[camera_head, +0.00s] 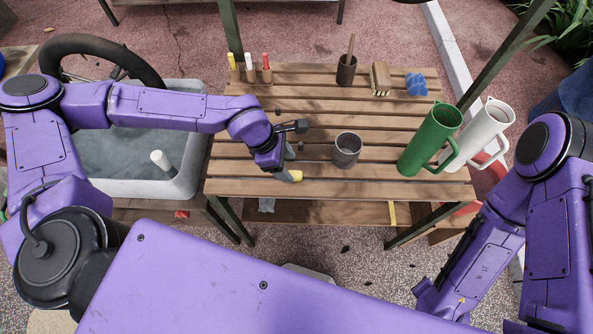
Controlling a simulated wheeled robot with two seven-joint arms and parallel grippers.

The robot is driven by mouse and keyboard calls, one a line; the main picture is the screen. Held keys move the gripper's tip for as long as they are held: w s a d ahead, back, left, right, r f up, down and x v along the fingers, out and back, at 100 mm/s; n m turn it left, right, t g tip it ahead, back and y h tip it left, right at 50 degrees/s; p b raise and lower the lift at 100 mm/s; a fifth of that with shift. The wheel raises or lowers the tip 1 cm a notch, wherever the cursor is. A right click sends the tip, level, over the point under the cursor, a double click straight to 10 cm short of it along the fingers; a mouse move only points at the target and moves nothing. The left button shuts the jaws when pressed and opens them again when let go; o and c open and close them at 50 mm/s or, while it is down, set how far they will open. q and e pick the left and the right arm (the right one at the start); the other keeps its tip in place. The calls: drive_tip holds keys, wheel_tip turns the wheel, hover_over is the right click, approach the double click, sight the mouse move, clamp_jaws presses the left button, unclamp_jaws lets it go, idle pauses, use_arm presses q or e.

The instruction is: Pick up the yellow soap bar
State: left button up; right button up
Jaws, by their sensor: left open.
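The yellow soap bar (293,176) lies on the wooden slatted table (330,188) near its front edge, left of the metal cup. My left gripper (287,168) reaches in from the left and points down right at the soap bar. It is open, with the bar at its fingertips. The gripper covers the left part of the bar, and I cannot tell whether the fingers touch it. My right arm hangs at the lower right, and its gripper is out of the picture.
A metal cup (347,150) stands close right of the soap. A green pitcher (430,140) and white pitcher (488,138) stand at the right. Markers, a brush (380,79) and a blue sponge (416,85) line the back. A grey water basin (187,178) is left.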

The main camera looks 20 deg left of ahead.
sight(296, 174)
use_arm(q)
drive_tip(key=x, duration=0.1)
drive_tip(key=p+x, duration=0.1)
drive_tip(key=x, duration=0.3)
drive_tip(key=shift+w+a+f, duration=0.2)
drive_tip(key=shift+w+f, duration=0.05)
drive_tip(key=shift+d+f, duration=0.1)
drive_tip(key=shift+c, duration=0.6)
drive_tip(key=c, duration=1)
